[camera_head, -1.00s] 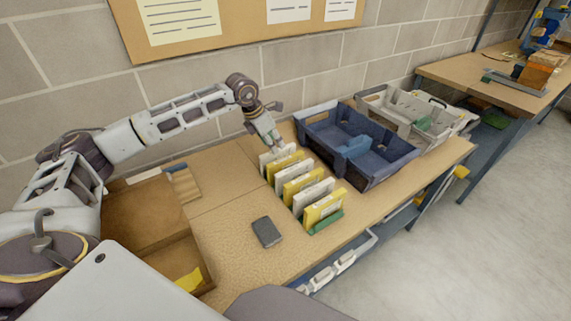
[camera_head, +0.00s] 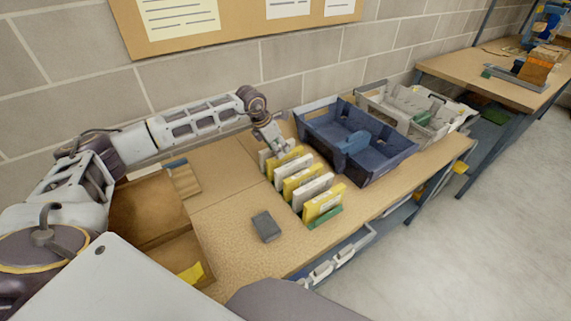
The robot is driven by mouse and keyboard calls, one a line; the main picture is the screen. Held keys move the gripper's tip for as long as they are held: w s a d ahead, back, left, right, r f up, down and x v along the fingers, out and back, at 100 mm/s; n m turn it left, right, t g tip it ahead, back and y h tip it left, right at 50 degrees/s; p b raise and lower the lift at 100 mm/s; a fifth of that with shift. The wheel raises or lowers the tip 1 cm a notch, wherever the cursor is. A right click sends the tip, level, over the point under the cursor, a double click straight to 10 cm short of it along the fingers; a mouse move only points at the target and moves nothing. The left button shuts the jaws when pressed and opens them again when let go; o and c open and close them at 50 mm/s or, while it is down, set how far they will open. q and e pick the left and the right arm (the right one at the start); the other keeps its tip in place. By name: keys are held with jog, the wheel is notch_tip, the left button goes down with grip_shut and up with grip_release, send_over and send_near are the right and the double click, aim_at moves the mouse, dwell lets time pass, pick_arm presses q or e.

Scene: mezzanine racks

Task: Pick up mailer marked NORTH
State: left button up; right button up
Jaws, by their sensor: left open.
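A row of several white and yellow mailers (camera_head: 301,182) stands upright on the bench, with a green holder (camera_head: 325,217) showing at the near end. The lettering is too small to read, so I cannot tell which one is marked NORTH. My left gripper (camera_head: 283,148) is open and sits over the far end of the row, close above the far mailers. My right gripper is not in view.
A blue crate (camera_head: 386,165) with a divider stands right of the row, and a grey crate (camera_head: 375,100) behind it. A dark grey block (camera_head: 266,226) lies in front. An open cardboard box (camera_head: 150,210) stands left.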

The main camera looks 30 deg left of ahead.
pick_arm(q)
jog(key=shift+x, duration=1.4)
